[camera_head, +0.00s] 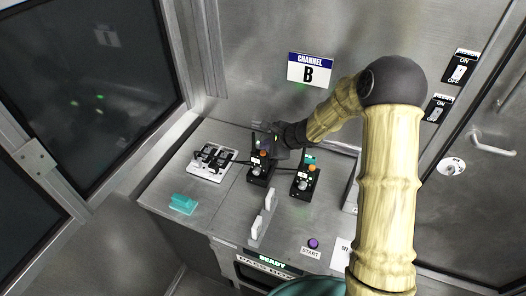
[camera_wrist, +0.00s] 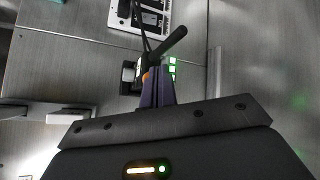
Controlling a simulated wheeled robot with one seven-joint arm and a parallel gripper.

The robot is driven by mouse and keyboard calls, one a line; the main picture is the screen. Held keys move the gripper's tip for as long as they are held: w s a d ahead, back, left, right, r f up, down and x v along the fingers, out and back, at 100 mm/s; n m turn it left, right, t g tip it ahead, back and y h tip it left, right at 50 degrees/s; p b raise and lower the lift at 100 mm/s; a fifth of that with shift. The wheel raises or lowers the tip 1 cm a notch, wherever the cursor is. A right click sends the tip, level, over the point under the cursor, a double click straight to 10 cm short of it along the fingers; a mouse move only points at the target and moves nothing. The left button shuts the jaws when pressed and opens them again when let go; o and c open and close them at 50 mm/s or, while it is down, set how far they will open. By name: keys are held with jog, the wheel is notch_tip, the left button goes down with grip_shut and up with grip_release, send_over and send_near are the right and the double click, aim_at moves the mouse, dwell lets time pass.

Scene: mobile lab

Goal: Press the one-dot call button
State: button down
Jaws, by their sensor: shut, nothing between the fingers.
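Two small black control boxes stand on the metal counter, a left one (camera_head: 258,172) and a right one (camera_head: 304,184). Each has an orange button and a pale round part on its face. The dot marks are too small to read, so I cannot tell which carries one dot. My gripper (camera_head: 270,144) is at the upper end of the left box and hides part of it. In the wrist view the shut purple fingers (camera_wrist: 158,92) cover most of a box, with an orange bit (camera_wrist: 146,76) and green lights (camera_wrist: 172,68) beside them. Contact cannot be told.
A white panel with black parts (camera_head: 212,162) and a teal block (camera_head: 183,203) are on the left. Upright pale plates (camera_head: 270,200) stand in front of the boxes. A purple START button (camera_head: 313,243) is at the front edge. A CHANNEL B sign (camera_head: 310,69) hangs behind.

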aim_at(266, 155)
notch_tip(266, 155, up, 5)
jog(key=p, duration=0.3)
jog(key=shift+p, duration=0.3)
dwell(0.8)
jog(key=s+d+r+n+g+h, duration=0.1)
jog(key=s+d+r+n+h, duration=0.1)
jog(key=s+d+n, duration=0.3)
jog(key=s+d+r+n+g+h, duration=0.1)
jog(key=s+d+n, duration=0.5)
jog(key=s, duration=0.6)
jog(key=s+d+r+n+g+h, duration=0.1)
jog(key=s+d+r+n+h, duration=0.2)
jog(key=s, duration=0.6)
jog(key=d+n+h, duration=0.1)
jog(key=d+n, duration=0.1)
jog(key=shift+s+d+r+n, duration=0.25)
jog(key=shift+d+r+n, duration=0.05)
jog(key=shift+d+r, duration=0.1)
